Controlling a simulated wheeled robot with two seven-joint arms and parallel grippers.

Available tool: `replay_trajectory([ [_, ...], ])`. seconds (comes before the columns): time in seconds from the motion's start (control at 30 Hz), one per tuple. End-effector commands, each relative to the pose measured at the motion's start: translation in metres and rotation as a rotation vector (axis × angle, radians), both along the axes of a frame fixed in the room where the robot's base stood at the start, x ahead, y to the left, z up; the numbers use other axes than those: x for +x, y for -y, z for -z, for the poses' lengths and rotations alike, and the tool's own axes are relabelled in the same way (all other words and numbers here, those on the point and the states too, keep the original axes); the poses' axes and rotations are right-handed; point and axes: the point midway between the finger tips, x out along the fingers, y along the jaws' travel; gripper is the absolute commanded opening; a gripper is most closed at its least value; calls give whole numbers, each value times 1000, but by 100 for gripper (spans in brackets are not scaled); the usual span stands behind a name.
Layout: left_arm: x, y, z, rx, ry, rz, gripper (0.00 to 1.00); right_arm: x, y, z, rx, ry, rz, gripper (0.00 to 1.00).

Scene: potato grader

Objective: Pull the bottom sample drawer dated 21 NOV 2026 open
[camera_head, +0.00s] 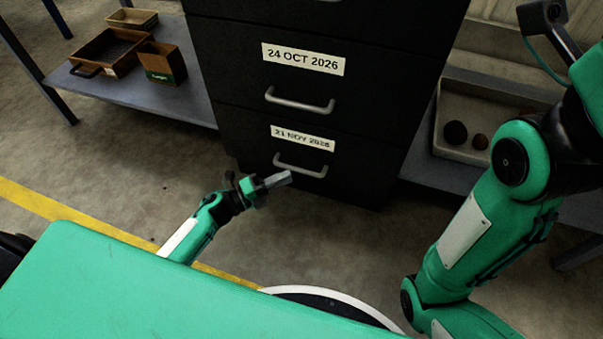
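A black drawer cabinet stands ahead of me. Its bottom drawer (262,150), labelled 21 NOV 2026 (302,138), looks closed, flush with the front. Its grey bar handle (312,172) shows below the label. My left gripper (287,178) is in front of the drawer, its fingertips just below and overlapping the left end of the handle in the picture. I cannot tell whether it touches the handle or whether the fingers are apart. My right arm is at the right; its gripper is out of view.
The drawer above (240,85) is labelled 24 OCT 2026. A low shelf (180,106) at left bears wooden boxes (163,66). A pale tray (447,95) with dark round things stands at right. The floor (130,170) before the cabinet is clear.

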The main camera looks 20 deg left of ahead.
Motion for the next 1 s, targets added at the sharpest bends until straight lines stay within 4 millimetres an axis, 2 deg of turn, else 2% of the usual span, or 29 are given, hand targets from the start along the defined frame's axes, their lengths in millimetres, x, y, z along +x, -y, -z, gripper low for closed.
replay_trajectory([
  [0.1,17,18,-1,0,4,1,22,-2,-1,10,3,3,-2,100],
  [0.3,34,38,-5,0,1,1,22,-3,-1,16,9,4,-3,100],
  [0.73,41,45,-8,1,-1,0,22,-5,-1,16,11,9,-6,100],
  [0.83,41,44,-8,1,-1,0,2,-6,-2,15,11,12,-6,100],
  [1.0,41,44,-8,1,-1,0,0,-6,-2,15,11,14,-5,100],
])
